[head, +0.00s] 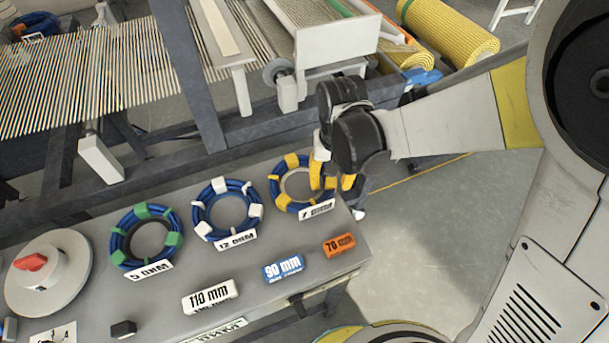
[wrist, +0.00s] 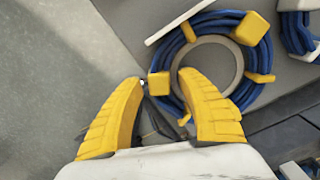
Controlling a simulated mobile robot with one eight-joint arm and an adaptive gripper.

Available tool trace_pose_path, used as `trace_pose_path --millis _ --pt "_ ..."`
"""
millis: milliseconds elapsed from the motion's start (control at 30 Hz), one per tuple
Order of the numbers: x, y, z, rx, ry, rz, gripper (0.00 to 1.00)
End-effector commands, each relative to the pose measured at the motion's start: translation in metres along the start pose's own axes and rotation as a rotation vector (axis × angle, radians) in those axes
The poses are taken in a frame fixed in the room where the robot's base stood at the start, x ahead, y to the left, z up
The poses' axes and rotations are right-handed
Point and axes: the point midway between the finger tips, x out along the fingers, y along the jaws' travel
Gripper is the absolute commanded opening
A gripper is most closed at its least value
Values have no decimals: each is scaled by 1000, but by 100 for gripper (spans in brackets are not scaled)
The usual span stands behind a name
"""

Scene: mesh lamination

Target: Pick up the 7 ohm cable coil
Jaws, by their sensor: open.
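The 7 ohm cable coil (head: 274,196) is a blue ring with yellow clips, lying on the grey table near its right end, with a white label (head: 317,210) at its front. My gripper (head: 332,182) is over the right side of this coil, its yellow fingers open and pointing down. In the wrist view the coil (wrist: 250,92) lies at the upper right. The open fingers of my gripper (wrist: 168,90) show on either side of the coil's near rim and a yellow clip. I cannot tell how far the fingertips are above the table.
The 12 ohm coil (head: 201,212) with white clips and the 5 ohm coil (head: 119,241) with green clips lie to the left. Blocks marked 110 mm (head: 210,296), 90 mm (head: 283,268) and 70 mm (head: 339,245) lie in front. A machine frame (head: 200,80) stands behind.

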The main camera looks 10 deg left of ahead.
Motion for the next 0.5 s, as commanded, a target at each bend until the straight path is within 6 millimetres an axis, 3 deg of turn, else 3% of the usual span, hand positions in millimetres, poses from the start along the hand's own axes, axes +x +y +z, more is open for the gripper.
trace_pose_path --millis 167,333,500 --pt "-1 0 0 0 0 0 45" --pt "-1 0 0 0 0 0 0" --pt "-1 0 0 0 0 0 0"
